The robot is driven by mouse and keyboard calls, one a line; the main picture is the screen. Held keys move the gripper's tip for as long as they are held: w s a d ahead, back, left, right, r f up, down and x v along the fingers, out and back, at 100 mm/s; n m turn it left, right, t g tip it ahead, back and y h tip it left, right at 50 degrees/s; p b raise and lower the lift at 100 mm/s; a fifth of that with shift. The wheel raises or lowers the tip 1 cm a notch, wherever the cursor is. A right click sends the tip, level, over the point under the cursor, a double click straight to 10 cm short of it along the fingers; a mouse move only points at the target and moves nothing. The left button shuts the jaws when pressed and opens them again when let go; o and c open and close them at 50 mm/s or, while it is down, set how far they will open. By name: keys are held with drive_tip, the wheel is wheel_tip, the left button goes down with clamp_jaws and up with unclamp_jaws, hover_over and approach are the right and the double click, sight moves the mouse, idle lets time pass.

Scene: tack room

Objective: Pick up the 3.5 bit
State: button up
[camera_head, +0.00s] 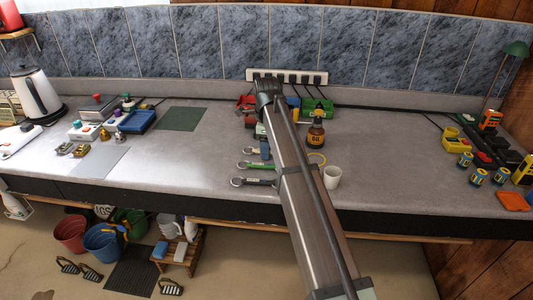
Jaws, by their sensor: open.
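I cannot make out the 3.5 bit among the small things on the long grey bench (190,165). No size marking is legible at this scale. My arm reaches from the bottom over the middle of the bench and hides part of it. The arm's dark far end is near the power strip, but I see no gripper fingers there.
An oil bottle (316,132) and a white cup (331,177) stand close right of my arm. A power strip (287,77) is at the back. A kettle (36,92) stands at the left. Bench between cup and batteries is clear.

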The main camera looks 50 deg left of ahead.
drive_tip(key=shift+c, duration=0.5)
clamp_jaws()
